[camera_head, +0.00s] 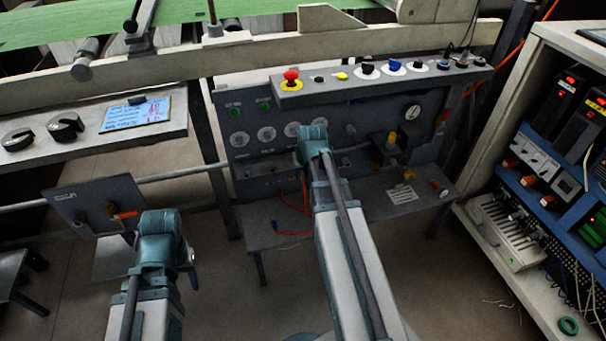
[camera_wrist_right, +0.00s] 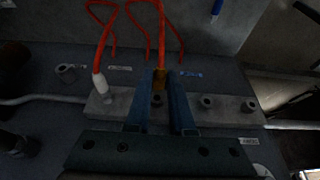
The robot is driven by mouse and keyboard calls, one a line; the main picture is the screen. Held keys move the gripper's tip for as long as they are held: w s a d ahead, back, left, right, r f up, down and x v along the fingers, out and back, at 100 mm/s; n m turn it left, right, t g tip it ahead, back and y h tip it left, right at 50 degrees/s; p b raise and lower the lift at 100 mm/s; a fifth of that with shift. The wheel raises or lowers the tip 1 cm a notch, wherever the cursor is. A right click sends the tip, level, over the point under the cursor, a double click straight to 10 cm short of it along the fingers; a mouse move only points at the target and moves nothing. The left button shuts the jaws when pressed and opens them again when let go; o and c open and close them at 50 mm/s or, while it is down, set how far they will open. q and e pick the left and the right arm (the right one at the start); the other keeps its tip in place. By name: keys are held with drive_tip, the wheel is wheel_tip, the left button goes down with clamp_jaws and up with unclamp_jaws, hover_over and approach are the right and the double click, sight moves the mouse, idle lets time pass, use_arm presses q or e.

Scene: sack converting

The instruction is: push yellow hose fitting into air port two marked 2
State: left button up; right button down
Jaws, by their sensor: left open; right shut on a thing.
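In the right wrist view, my right gripper (camera_wrist_right: 159,100) is shut on the yellow hose fitting (camera_wrist_right: 160,78), which has a red hose (camera_wrist_right: 162,35) rising from it. The fitting is over or just behind a hole (camera_wrist_right: 158,99) in the grey port bar (camera_wrist_right: 230,108); I cannot tell whether it touches. A white fitting (camera_wrist_right: 99,88) on another red hose stands at the bar's left end. Two bare ports (camera_wrist_right: 207,102) lie to the right. The number 2 is not readable. In the head view, my right gripper (camera_head: 312,140) covers the bar's middle. My left gripper (camera_head: 160,235) is open, away at lower left.
In the head view, the control panel (camera_head: 240,103) carries a red emergency button (camera_head: 291,76), gauges and knobs. A grey shelf (camera_head: 385,210) juts out below it. A bracket plate (camera_head: 75,200) is near my left gripper. An electrical cabinet (camera_head: 560,60) stands at right.

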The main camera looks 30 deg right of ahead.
drive_tip(key=shift+w+d, duration=0.25)
drive_tip(key=shift+w, duration=0.75)
drive_tip(key=c, duration=0.7)
unclamp_jaws()
drive_tip(key=shift+r, duration=0.1)
drive_tip(key=p+v, duration=1.3)
drive_tip(key=shift+s+r, duration=0.25)
drive_tip(key=shift+a, duration=0.1)
